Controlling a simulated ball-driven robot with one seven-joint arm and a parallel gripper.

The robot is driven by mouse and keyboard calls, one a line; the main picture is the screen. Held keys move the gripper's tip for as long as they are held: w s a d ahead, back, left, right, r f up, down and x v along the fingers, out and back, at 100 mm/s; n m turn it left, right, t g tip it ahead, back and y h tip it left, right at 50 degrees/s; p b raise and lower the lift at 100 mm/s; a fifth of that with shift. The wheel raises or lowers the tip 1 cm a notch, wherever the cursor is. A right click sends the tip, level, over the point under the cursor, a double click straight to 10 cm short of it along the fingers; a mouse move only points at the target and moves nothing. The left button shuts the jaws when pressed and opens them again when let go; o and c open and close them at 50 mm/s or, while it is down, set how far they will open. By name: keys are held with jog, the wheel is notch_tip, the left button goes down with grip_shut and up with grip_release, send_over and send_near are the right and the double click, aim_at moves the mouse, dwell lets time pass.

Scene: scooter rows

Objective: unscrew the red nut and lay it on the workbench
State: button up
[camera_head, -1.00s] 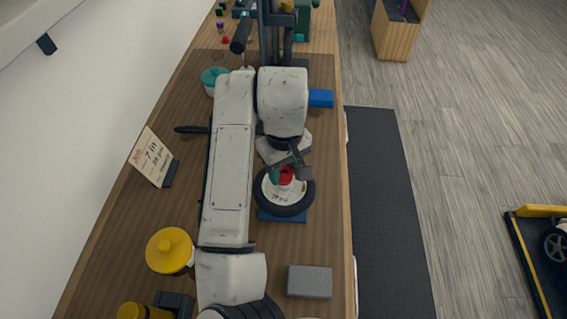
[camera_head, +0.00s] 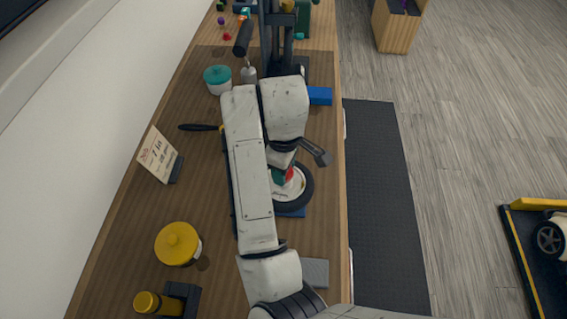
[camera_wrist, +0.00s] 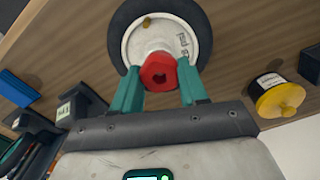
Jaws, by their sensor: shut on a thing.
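The red nut (camera_wrist: 159,73) is between the teal fingers of my gripper (camera_wrist: 160,78) in the wrist view, with both fingers against its sides. In the head view only a bit of the red nut (camera_head: 290,174) shows beside a teal finger, and my arm hides the rest. Behind the nut is the white hub of a black-tyred wheel (camera_head: 306,186), which also shows in the wrist view (camera_wrist: 204,27). I cannot tell whether the nut is still threaded. The wheel lies flat over a blue base on the brown workbench (camera_head: 215,205).
A yellow-lidded jar (camera_head: 178,243), a teal-lidded jar (camera_head: 218,80) and a sign card (camera_head: 158,154) stand left of my arm. A grey block (camera_head: 316,272) lies near the right edge. A blue block (camera_head: 320,96) lies beyond the wheel. Bare bench shows at left.

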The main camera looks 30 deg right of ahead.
jog(key=shift+s+d+f+n, duration=0.15)
jog(key=shift+d+n, duration=0.2)
jog(key=shift+n, duration=0.75)
jog(key=o, duration=0.8)
jog(key=shift+d, duration=0.1)
jog(key=o, duration=0.3)
jog(key=shift+a, duration=0.2)
jog(key=shift+a+r, duration=0.1)
jog(key=shift+r, duration=0.15)
jog(key=shift+w+r, duration=0.2)
notch_tip(320, 180, up, 10)
jog(key=shift+s+r, duration=0.1)
